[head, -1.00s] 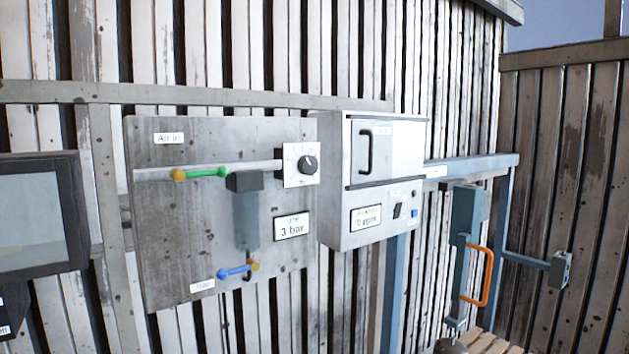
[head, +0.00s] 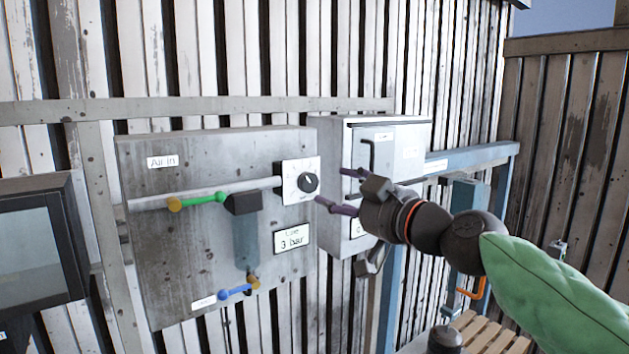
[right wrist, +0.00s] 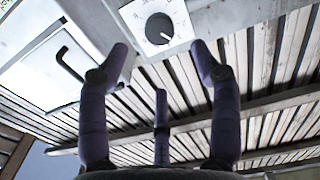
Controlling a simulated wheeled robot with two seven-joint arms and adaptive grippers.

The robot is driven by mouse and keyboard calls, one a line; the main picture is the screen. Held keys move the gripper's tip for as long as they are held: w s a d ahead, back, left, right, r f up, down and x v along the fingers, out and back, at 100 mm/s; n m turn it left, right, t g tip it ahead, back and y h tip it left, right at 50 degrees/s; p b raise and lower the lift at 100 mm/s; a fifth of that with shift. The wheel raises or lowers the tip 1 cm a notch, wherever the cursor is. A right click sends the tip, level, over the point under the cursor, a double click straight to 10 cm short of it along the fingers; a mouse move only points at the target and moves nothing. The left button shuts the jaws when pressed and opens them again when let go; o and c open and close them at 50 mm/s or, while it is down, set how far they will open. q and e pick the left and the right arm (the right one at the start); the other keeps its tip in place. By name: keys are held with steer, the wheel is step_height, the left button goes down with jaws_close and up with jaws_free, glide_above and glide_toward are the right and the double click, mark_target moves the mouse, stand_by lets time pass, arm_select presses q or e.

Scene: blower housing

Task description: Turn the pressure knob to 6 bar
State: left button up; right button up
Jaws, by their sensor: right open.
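The black pressure knob (head: 308,183) sits on a white dial plate (head: 291,170) at the right edge of the grey air panel (head: 215,145). A display (head: 293,239) below it reads 3 bar. In the right wrist view the knob (right wrist: 159,28) shows at the top middle with its white pointer mark toward the lower right. My right gripper (head: 333,189) is open and empty, just right of the knob and apart from it. Its purple fingers (right wrist: 165,75) are spread below the knob in the right wrist view. My left gripper is not in view.
A grey cabinet (head: 333,150) with a black handle stands close to the right of the knob, partly behind my right gripper. A green lever (head: 207,198) and a blue lever (head: 236,291) are on the panel. A dark-framed screen (head: 35,255) is at left.

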mark_target(311, 183)
steer(key=p+x, duration=0.2)
steer(key=x, duration=0.6)
steer(key=shift+w+a, duration=0.15)
steer(key=shift+w, duration=0.1)
steer(key=c, duration=1.1)
